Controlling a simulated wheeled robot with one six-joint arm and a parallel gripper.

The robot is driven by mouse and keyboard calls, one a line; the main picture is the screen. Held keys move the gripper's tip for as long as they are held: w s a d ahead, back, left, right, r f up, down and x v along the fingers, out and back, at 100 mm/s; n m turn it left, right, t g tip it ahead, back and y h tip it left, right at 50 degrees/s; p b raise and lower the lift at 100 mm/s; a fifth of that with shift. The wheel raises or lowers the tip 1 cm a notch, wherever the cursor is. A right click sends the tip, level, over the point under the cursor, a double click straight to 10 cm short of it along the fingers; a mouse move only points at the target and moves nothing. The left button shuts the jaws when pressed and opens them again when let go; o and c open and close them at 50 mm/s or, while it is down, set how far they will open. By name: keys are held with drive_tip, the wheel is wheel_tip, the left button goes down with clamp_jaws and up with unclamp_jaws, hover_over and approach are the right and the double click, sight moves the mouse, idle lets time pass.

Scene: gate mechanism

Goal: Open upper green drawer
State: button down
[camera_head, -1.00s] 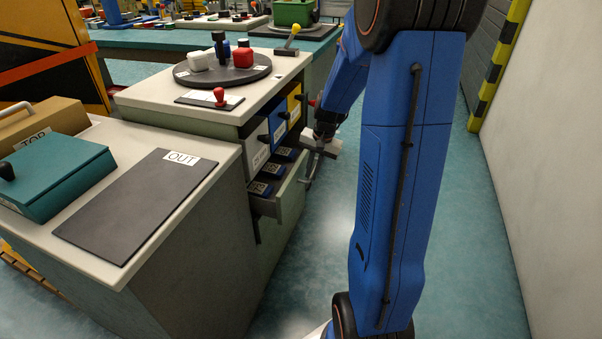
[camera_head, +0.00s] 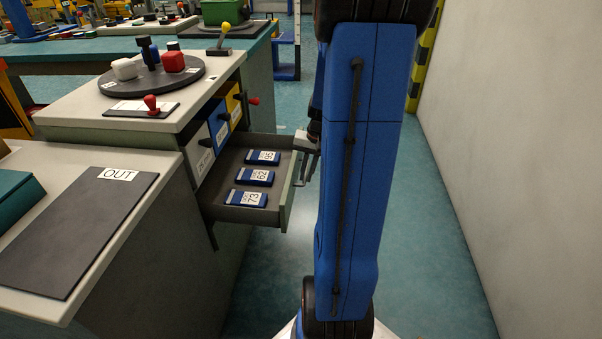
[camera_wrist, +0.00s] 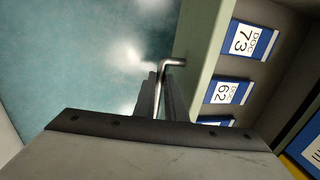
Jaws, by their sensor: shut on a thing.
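The upper green drawer (camera_head: 287,190) stands pulled well out of the cabinet below the worktop. Inside it lie three blue blocks with white number labels, among them block 73 (camera_head: 247,198) and block 62 (camera_head: 250,177). My gripper (camera_head: 308,160) is at the outer face of the drawer front, partly hidden behind my blue arm. In the wrist view my gripper (camera_wrist: 160,95) is shut on the metal bar handle (camera_wrist: 173,63), which runs between the fingers beside the green drawer front (camera_wrist: 200,50).
White, blue and yellow bins (camera_head: 219,122) sit above the drawer. A worktop with a dark turntable (camera_head: 151,78) and red-knobbed lever (camera_head: 151,103) is above them. A counter with an OUT mat (camera_head: 75,230) stands front left. A pale wall (camera_head: 480,130) bounds the right; floor between is clear.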

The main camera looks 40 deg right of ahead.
drive_tip(key=c, duration=1.8)
unclamp_jaws()
drive_tip(key=shift+r, duration=0.1)
drive_tip(key=s+r, duration=0.1)
drive_tip(key=r, duration=0.4)
drive_tip(key=d+r, duration=0.1)
drive_tip(key=r, duration=0.5)
drive_tip(key=s+d+r, duration=0.1)
drive_tip(key=r, duration=0.5)
drive_tip(key=shift+s+d, duration=0.1)
drive_tip(key=shift+s, duration=0.25)
